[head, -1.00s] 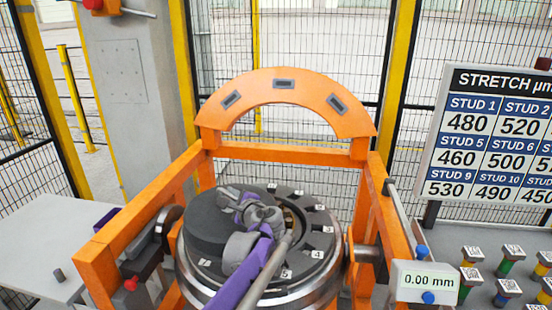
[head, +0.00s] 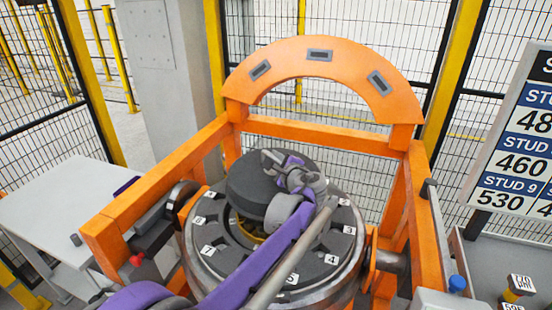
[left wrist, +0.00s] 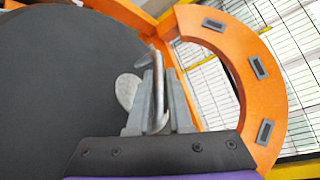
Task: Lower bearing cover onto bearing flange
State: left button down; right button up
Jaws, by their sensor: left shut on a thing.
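The bearing cover (head: 250,185) is a thick dark grey disc above the far part of the bearing flange. It also fills the left of the left wrist view (left wrist: 60,80). The bearing flange (head: 228,262) is a dark grey ring with small white number labels, on a metal drum; its near and left parts are uncovered and part of its central opening shows. My left gripper (head: 283,165) is shut on the cover near its right side; its fingers (left wrist: 158,95) show in the left wrist view. Any gap between cover and flange is hard to judge. My right gripper is out of view.
An orange frame (head: 325,138) with an arch surrounds the drum. A pale side table (head: 60,205) stands at left. A board of stud values (head: 520,165) is at right. Wire fencing and yellow posts stand behind.

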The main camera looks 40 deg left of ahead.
pick_arm(q)
jog(key=shift+w+f+b, duration=0.1)
jog(key=shift+f+b, duration=0.2)
jog(key=shift+f, duration=0.3)
jog(key=shift+f+b, duration=1.05)
jog(key=shift+f, duration=1.2)
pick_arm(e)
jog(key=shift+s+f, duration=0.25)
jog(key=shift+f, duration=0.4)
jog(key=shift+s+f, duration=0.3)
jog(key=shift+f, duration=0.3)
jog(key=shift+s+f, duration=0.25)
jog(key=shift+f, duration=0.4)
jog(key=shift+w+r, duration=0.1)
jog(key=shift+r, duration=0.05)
pick_arm(q)
jog(key=shift+f+b, duration=1.8)
jog(key=shift+f, duration=1.8)
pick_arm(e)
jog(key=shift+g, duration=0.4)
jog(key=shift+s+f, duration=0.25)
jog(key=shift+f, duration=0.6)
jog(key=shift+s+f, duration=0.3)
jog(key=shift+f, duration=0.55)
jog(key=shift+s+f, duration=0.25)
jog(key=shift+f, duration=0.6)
pick_arm(q)
jog(key=c, duration=0.8)
grip_release()
